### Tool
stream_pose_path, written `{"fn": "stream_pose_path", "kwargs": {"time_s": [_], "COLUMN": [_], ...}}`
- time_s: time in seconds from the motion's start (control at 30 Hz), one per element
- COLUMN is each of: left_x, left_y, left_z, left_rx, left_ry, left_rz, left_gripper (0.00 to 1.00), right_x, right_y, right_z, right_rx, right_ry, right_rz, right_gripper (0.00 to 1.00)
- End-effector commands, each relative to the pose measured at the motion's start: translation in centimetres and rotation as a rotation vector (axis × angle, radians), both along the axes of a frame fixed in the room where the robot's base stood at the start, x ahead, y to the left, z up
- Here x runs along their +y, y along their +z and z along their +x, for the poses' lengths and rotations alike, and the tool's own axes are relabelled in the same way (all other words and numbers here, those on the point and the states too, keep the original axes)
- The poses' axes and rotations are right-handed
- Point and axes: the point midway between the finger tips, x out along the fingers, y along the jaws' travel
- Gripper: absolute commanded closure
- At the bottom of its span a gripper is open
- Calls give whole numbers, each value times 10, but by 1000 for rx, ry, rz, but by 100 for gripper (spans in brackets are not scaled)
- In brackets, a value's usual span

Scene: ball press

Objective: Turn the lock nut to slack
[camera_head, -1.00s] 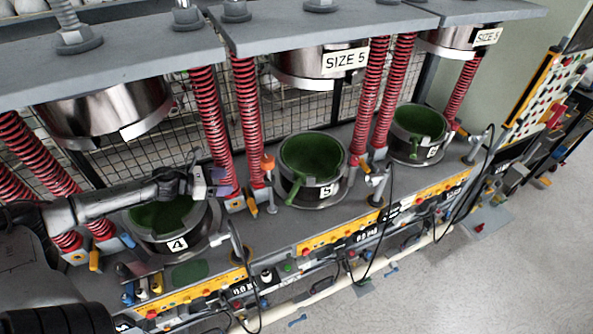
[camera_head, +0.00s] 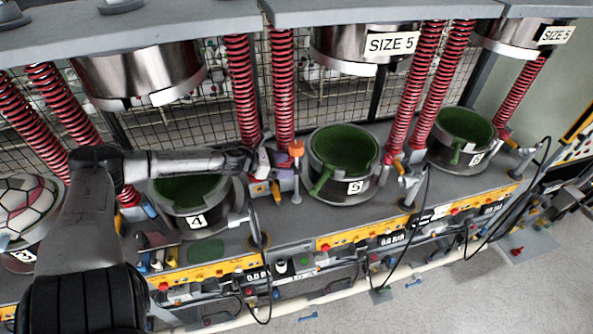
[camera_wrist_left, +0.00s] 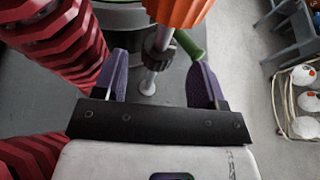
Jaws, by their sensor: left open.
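A dark collar that looks like the lock nut (camera_wrist_left: 157,57) sits on a thin upright metal rod below an orange knob (camera_wrist_left: 177,10) in the left wrist view. In the head view the orange knob (camera_head: 296,148) tops a post between press stations 4 and 5. My left gripper (camera_head: 281,163) is at this post; its grey hand partly hides the area. In the left wrist view its purple fingers (camera_wrist_left: 154,68) are spread with the rod and collar between them, with gaps on both sides. My right gripper does not show.
Red coil springs (camera_head: 243,90) stand close to the left gripper. Pot 4 (camera_head: 187,215) lies under my left arm; pot 5 (camera_head: 342,185) is right of the post. A yellow control panel (camera_head: 350,243) runs along the front edge. Open floor lies beyond.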

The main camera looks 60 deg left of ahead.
Motion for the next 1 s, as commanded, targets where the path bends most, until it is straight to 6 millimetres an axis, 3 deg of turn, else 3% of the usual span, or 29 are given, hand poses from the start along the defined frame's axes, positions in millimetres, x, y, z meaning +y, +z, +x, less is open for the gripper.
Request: {"fn": "stream_pose_path", "kwargs": {"time_s": [0.2, 1.0], "left_x": [-4, -11], "left_y": [-9, -17], "left_z": [19, 41], "left_rx": [-4, 1], "left_ry": [1, 1], "left_rz": [4, 2], "left_gripper": [35, 35], "right_x": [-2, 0], "right_y": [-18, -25], "right_z": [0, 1], "right_rx": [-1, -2], "right_ry": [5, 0], "right_rz": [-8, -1], "right_gripper": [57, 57]}}
